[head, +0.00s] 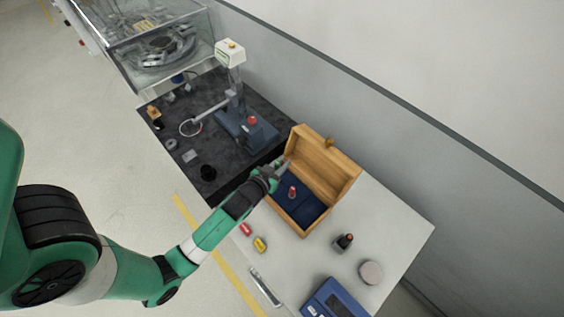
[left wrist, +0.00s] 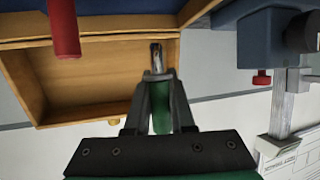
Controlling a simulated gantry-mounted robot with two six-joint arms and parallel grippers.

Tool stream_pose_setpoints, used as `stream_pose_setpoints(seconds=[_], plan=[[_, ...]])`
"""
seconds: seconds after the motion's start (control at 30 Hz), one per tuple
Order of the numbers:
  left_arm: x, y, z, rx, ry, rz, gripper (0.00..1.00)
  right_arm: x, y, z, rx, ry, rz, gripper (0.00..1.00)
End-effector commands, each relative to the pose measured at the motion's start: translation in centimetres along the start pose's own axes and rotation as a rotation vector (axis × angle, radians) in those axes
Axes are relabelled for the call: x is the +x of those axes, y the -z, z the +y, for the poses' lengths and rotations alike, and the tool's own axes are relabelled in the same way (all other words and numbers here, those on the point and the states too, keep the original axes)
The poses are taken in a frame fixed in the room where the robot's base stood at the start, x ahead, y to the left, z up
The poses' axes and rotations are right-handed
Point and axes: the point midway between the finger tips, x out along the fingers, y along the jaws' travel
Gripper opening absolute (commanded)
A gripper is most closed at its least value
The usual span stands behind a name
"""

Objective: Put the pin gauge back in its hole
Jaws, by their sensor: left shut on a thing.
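The pin gauge with a green handle (left wrist: 160,108) and a short metal pin is between the fingers of my left gripper (head: 284,168). In the left wrist view, the gripper (left wrist: 158,88) is shut on the green handle, with the metal pin showing beyond it. The gripper is at the left side of the open wooden box (head: 325,157). A dark blue insert (head: 311,209) lies in the box. A red-handled gauge (head: 292,191) stands in the insert; it also shows in the left wrist view (left wrist: 63,28). I cannot make out the empty hole. My right gripper is not in view.
A red piece (head: 246,229) and a yellow piece (head: 260,244) lie on the white table before the box. A dark knobbed object (head: 343,242), a round disc (head: 370,272) and a blue device (head: 334,299) stand to the right. A ring-holding stand (head: 240,122) is behind left.

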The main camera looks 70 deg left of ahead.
Motion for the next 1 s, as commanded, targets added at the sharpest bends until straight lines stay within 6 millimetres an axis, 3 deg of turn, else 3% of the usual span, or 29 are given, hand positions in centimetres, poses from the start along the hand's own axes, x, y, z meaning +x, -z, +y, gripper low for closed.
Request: stream_pose_setpoints(seconds=[0.1,0.3,1.0], plan=[[0.8,-1.8,0.0,0.0,0.0,0.0,0.0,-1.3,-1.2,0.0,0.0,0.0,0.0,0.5],[1.4,-3.3,0.0,0.001,0.0,0.001,0.0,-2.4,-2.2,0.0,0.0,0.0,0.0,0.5],[1.4,-3.4,0.0,0.001,0.0,0.001,0.0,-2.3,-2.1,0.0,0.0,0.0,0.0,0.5]])
